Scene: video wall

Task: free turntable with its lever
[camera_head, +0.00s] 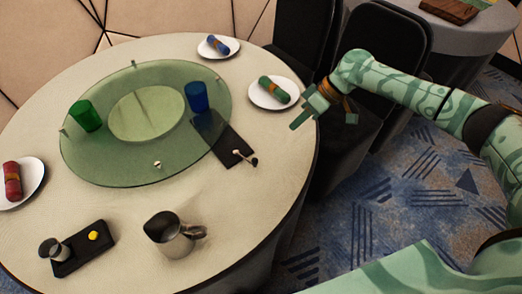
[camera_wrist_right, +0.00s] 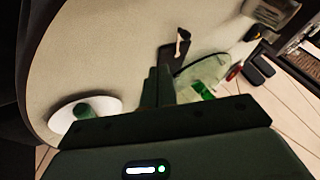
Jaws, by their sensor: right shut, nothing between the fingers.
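The round green glass turntable (camera_head: 85,155) lies on the table. It holds a green cup (camera_head: 85,115) at its left and a blue cup (camera_head: 197,97) at its right. A dark plate (camera_head: 224,142) lies partly under its right edge and carries a small lever (camera_head: 243,155) with a pale shaft and dark end. The lever (camera_wrist_right: 182,40) and part of the turntable (camera_wrist_right: 212,72) also show in the right wrist view. My right gripper (camera_head: 297,123) is shut and empty, right of the lever and apart from it, near the table's right edge. My left gripper is out of view.
A white plate with a green roll (camera_head: 275,89) sits close beside my right gripper. Other plates with a blue roll (camera_head: 217,44) and a red roll (camera_head: 12,180) stand around. A metal pitcher (camera_head: 168,235) and a black tray (camera_head: 74,262) are in front. Dark chairs (camera_head: 385,45) stand behind my right arm.

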